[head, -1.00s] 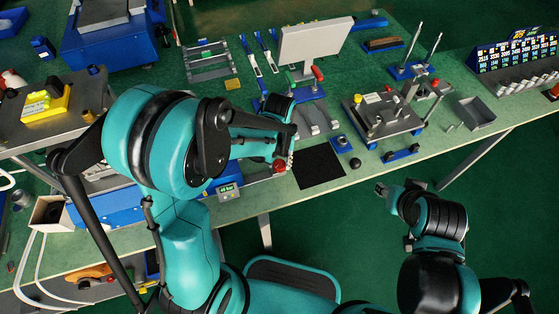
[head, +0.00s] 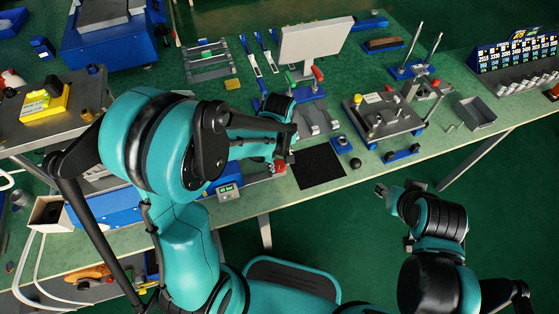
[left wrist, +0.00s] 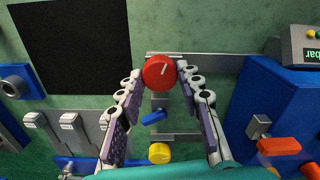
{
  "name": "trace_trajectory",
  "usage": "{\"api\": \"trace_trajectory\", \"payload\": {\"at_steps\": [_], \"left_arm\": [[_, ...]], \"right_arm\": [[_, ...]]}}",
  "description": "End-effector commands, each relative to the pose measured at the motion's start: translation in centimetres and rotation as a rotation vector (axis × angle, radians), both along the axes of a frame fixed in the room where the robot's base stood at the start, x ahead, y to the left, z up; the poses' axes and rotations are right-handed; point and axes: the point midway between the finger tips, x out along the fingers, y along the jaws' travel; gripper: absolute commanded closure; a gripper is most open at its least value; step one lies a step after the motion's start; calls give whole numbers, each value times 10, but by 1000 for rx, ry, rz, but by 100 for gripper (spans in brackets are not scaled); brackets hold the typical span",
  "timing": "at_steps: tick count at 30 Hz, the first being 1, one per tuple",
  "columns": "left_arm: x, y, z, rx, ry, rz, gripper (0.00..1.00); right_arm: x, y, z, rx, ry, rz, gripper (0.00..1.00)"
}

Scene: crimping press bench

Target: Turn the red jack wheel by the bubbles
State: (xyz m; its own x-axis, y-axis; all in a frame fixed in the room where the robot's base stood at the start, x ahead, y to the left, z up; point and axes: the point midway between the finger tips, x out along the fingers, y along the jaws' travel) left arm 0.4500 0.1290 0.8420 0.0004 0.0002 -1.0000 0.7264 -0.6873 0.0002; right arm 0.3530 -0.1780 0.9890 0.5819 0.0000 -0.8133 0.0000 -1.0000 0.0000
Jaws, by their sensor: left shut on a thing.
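The red wheel (left wrist: 159,72) is a round knob with a white line pointing up and right in the left wrist view. It sits at the end of a grey metal piece near the black mat. It also shows in the head view (head: 281,167), partly behind my left gripper. My left gripper (left wrist: 157,77) is shut on it, with one finger at each side of its rim. My right gripper (head: 381,188) hangs off the bench's front edge, away from the wheel; its finger opening is too small to judge. I cannot make out any bubbles clearly.
A black mat (head: 320,167) lies right of the wheel. A blue unit with a lit display (head: 228,191) stands left of it. In the left wrist view, a yellow round knob (left wrist: 159,153) and a blue lever (left wrist: 153,118) lie between the fingers. A grey fixture (head: 384,117) stands farther right.

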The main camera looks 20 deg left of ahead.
Motion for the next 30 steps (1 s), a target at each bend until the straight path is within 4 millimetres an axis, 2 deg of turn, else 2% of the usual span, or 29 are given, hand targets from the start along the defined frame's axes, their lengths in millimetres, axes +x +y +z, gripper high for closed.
{"api": "trace_trajectory", "payload": {"at_steps": [15, 16, 18, 27, 30], "left_arm": [[0, 0, 0, 0, 0, 22, 94], [0, 0, 0, 0, 0, 22, 62], [0, 0, 0, 0, 0, 22, 44], [0, 0, 0, 0, 0, 21, 44], [0, 0, 6, 0, 0, 21, 44]], "right_arm": [[0, 0, 0, 0, 0, 0, 60], [0, 0, 0, 0, 0, 0, 60], [0, 0, 0, 0, 0, 0, 60], [0, 0, 0, 0, 0, 0, 60], [0, 0, 0, 0, 0, 0, 60]]}}
